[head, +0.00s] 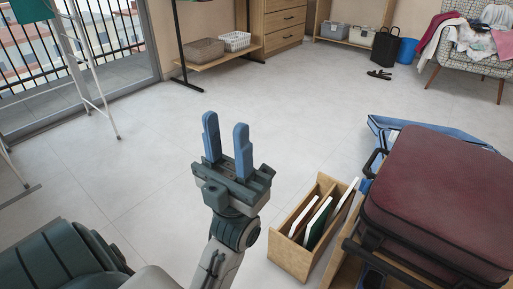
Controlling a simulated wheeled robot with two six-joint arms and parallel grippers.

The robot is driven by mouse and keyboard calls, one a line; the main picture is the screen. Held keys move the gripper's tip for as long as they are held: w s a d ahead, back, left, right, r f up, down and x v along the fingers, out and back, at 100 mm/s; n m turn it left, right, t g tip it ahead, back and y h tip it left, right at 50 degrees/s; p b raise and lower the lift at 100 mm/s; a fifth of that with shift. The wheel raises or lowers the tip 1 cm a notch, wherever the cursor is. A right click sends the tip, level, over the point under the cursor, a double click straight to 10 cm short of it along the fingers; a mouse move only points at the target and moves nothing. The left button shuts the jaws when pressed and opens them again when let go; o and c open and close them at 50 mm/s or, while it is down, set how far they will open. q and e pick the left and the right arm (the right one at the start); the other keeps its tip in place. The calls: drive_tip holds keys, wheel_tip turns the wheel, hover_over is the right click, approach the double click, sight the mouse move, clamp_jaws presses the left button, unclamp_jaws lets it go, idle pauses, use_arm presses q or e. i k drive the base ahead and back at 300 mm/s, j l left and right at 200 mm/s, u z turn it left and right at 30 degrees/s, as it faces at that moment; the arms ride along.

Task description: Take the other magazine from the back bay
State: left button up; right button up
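A light wooden box (289,257) with upright thin items stands on the floor, right of my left gripper. In it I see a white flat item (304,215), a green one with a pale edge (319,223), and another white one (347,195) leaning at the right side. They look like magazines or thin books. Which bay each stands in is hard to tell. My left gripper (227,140) is raised over the floor, left of and apart from the box. Its two blue fingers point up and are spread with nothing between them. My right gripper is not in view.
A dark red suitcase (440,195) lies just right of the box, close to it. A blue thing (392,127) lies behind the suitcase. A drying rack (84,62) stands far left, an armchair with clothes (470,67) far right. The middle floor is clear.

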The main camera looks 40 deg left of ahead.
sight(342, 200)
drive_tip(key=j+z, duration=0.3)
drive_tip(key=j, duration=0.7)
drive_tip(key=j+z, duration=0.25)
drive_tip(key=j, duration=0.8)
drive_tip(key=u, duration=2)
drive_tip(key=i+j+z, duration=0.1)
drive_tip(key=i, duration=0.25)
drive_tip(key=i+j, duration=0.2)
drive_tip(key=i, duration=0.2)
drive_tip(key=i+j+z, duration=0.15)
drive_tip(key=i, duration=0.2)
drive_tip(key=i+l+z, duration=0.3)
drive_tip(key=i+z, duration=0.65)
drive_tip(key=i, duration=0.3)
drive_tip(key=i+j+z, duration=0.2)
drive_tip(key=i+z, duration=0.3)
drive_tip(key=i, duration=0.15)
drive_tip(key=i+l+z, duration=0.1)
drive_tip(key=i+z, duration=0.6)
drive_tip(key=z, duration=0.15)
drive_tip(key=i+j+z, duration=0.15)
drive_tip(key=i+z, duration=0.15)
drive_tip(key=z, duration=0.15)
drive_tip(key=i+j+z, duration=0.3)
drive_tip(key=z, duration=2.35)
